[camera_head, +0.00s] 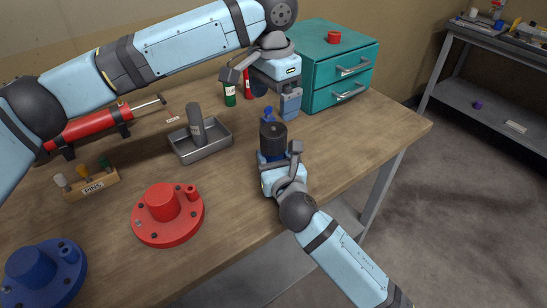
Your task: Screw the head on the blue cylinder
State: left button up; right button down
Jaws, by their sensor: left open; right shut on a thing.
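My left gripper (262,88) is open and hangs above and slightly behind my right gripper. My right gripper (278,163) is shut on the blue cylinder (264,157), near the right part of the table; the cylinder is mostly hidden by the gripper. A dark, roughly round part (273,136) stands above the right gripper's jaws. A small blue piece (268,114) shows just behind its top, below the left gripper. I cannot tell whether the dark part is the head, or whether the two parts touch.
A red cylinder (90,126) with a metal rod lies on a stand at the left. A grey tray (205,150), a pins block (92,184), a red flanged part (165,215) and a blue one (40,272) sit on the table (345,150). A teal drawer cabinet (340,65) stands behind.

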pick_arm(q)
jog(key=shift+r, duration=0.7)
pick_arm(e)
jog(key=shift+c, duration=2)
grip_release()
pick_arm(q)
jog(key=shift+r+p, duration=0.35)
jog(key=shift+p, duration=0.05)
pick_arm(e)
jog(key=v, duration=1.3)
jog(key=shift+s+d, duration=0.15)
jog(key=shift+s, duration=0.2)
jog(key=shift+r, duration=0.1)
